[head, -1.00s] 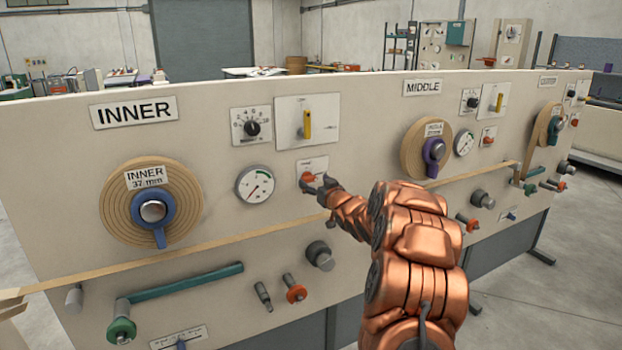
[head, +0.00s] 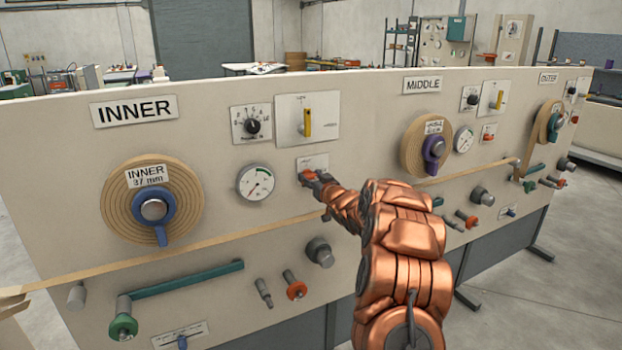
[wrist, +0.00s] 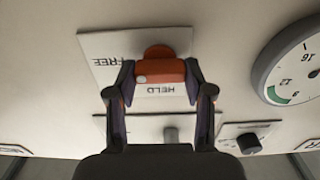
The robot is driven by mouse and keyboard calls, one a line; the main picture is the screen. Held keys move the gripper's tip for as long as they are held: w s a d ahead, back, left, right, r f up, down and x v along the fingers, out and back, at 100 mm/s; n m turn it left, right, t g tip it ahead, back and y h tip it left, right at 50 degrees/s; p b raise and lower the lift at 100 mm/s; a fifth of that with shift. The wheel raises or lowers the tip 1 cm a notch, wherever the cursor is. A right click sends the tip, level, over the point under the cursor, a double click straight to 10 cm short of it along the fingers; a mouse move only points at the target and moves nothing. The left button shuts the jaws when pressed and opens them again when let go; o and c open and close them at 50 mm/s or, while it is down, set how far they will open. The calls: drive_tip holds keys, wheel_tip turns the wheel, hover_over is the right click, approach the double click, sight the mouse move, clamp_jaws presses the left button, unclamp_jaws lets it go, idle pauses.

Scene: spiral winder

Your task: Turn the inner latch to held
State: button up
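The inner latch is a red-orange turning handle on a small white plate under the inner yellow lever. In the head view the latch (head: 306,176) is partly hidden by my gripper (head: 318,182). In the wrist view, seen upside down, the latch (wrist: 160,70) lies between the two fingertips of my gripper (wrist: 158,74). The plate (wrist: 105,45) reads FREE at one side and HELD near the handle's white dot. The fingers stand apart, one on each side of the handle and very close to it. I cannot tell whether they touch it.
A gauge (head: 256,182) sits just left of the latch, with a dial knob (head: 252,126) and yellow lever (head: 307,122) above. The inner spool (head: 120,205) is further left. A tan strip (head: 240,238) runs below. A grey knob (head: 320,252) protrudes under my arm.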

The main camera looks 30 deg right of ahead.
drive_tip(key=c, duration=0.5)
drive_tip(key=shift+c, duration=0.2)
drive_tip(key=shift+f+n+b, duration=0.15)
drive_tip(key=shift+n+b, duration=0.15)
drive_tip(key=shift+b, duration=0.15)
drive_tip(key=shift+f+n+b, duration=0.15)
drive_tip(key=shift+n+b, duration=0.65)
drive_tip(key=shift+b, duration=0.45)
drive_tip(key=n+b, duration=0.4)
drive_tip(key=b, duration=0.1)
drive_tip(key=shift+a+n, duration=0.1)
drive_tip(key=shift+n, duration=0.2)
drive_tip(key=n+b, duration=0.9)
drive_tip(key=n, duration=0.2)
drive_tip(key=shift+a, duration=0.15)
